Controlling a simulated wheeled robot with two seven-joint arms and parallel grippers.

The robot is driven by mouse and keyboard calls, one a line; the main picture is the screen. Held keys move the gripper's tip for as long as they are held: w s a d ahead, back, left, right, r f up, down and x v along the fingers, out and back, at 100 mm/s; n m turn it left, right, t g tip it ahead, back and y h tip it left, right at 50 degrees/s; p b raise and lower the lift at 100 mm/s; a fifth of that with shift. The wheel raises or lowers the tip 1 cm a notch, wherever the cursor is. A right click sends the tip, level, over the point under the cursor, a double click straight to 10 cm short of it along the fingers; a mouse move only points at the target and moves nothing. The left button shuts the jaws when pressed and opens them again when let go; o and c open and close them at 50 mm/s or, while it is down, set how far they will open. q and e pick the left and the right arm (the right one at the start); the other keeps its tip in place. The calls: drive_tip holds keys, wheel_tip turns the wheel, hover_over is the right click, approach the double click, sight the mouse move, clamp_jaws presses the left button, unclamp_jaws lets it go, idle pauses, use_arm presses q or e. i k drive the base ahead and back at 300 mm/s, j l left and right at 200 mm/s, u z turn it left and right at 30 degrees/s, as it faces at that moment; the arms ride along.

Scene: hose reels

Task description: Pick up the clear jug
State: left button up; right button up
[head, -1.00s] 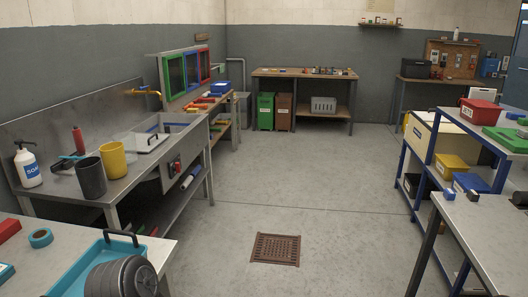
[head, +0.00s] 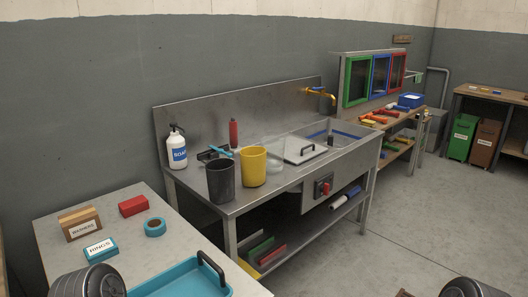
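I cannot make out a clear jug with certainty. A small, faint see-through vessel (head: 274,166) stands on the steel sink bench, just right of the yellow cup (head: 252,166); its shape is too indistinct to name. A dark grey cup (head: 221,181) stands to the left of the yellow one. Neither of my grippers is in view. Dark ribbed parts, apparently of my own arms, show at the bottom left and bottom right edges.
The steel sink bench (head: 232,207) also holds a soap bottle (head: 177,150), a red bottle (head: 233,133) and a handled lid (head: 305,151) over the sink. The near table (head: 180,238) holds a blue tray (head: 185,284), tape and boxes. Floor is clear at right.

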sight(276, 146)
drive_tip(key=i+l+u, duration=0.1)
drive_tip(key=u, duration=0.9)
drive_tip(key=l+u, duration=0.8)
drive_tip(key=l, duration=0.2)
drive_tip(key=k+l+u, duration=0.1)
drive_tip(key=l+u, duration=0.25)
drive_tip(key=l, duration=0.15)
drive_tip(key=k+l+u, duration=0.15)
drive_tip(key=l+u, duration=0.25)
drive_tip(key=k+l, duration=0.2)
drive_tip(key=l, duration=0.2)
drive_tip(key=k+l+u, duration=0.1)
drive_tip(key=l, duration=0.35)
drive_tip(key=k+l, duration=0.25)
drive_tip(key=l, duration=0.15)
drive_tip(key=k+l+u, duration=0.1)
drive_tip(key=l, duration=0.3)
drive_tip(key=k+l, duration=0.5)
drive_tip(key=l, duration=0.3)
drive_tip(key=u, duration=0.05)
